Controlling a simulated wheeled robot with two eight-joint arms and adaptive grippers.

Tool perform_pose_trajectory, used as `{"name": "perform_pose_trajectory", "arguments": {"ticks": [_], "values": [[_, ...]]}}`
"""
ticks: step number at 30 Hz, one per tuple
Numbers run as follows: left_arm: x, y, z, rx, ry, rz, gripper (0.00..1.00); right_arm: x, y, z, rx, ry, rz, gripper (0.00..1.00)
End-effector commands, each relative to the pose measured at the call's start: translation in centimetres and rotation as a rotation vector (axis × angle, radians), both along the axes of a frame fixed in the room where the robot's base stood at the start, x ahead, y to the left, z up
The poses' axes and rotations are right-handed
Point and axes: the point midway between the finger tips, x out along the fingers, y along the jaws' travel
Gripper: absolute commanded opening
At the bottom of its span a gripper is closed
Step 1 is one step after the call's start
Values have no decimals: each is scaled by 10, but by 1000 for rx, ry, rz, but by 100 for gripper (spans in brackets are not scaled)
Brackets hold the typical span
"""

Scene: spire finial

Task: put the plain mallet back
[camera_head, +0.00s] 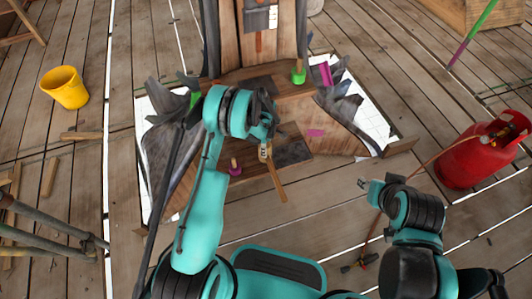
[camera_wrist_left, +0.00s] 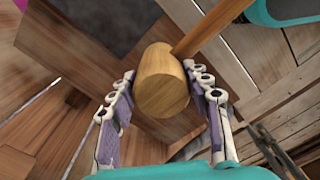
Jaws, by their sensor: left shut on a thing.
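The wooden mallet has a pale head (camera_head: 265,151) and a brown handle (camera_head: 277,183) that points toward the bottom of the head view. My left gripper (camera_head: 264,136) is shut on the mallet's head, above the wooden stand (camera_head: 255,186). In the left wrist view, the round face of the mallet (camera_wrist_left: 162,82) sits between the two fingers of the left gripper (camera_wrist_left: 158,72), and the handle runs up to the right. I cannot tell whether the mallet touches the surface below. My right gripper (camera_head: 366,187) hangs over the deck at the right, apart from the stand; its jaws are too small to read.
A magenta-based object (camera_head: 235,168) and a green-based one (camera_head: 298,76) stand on the stand. Torn grey sheets (camera_head: 345,105) flank it. A yellow bucket (camera_head: 65,87) is at left, a red gas cylinder (camera_head: 478,155) with a hose at right. Open planks lie between the stand and cylinder.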

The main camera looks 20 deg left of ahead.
Motion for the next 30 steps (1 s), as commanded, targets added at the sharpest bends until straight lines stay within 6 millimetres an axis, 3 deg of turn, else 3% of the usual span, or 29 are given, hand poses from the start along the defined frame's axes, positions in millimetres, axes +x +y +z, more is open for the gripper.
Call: {"name": "perform_pose_trajectory", "arguments": {"ticks": [7,18,19,21,30], "values": [[0,0,-36,0,0,0,0,0,0,-20,0,0,0,40],[0,0,-39,0,0,0,0,0,0,-18,0,0,0,40],[0,0,-39,0,0,0,51,0,0,-18,0,0,0,40],[0,0,-39,0,0,0,69,0,0,-18,0,0,0,40],[0,0,-38,0,0,0,69,0,0,-18,0,0,0,40]]}}
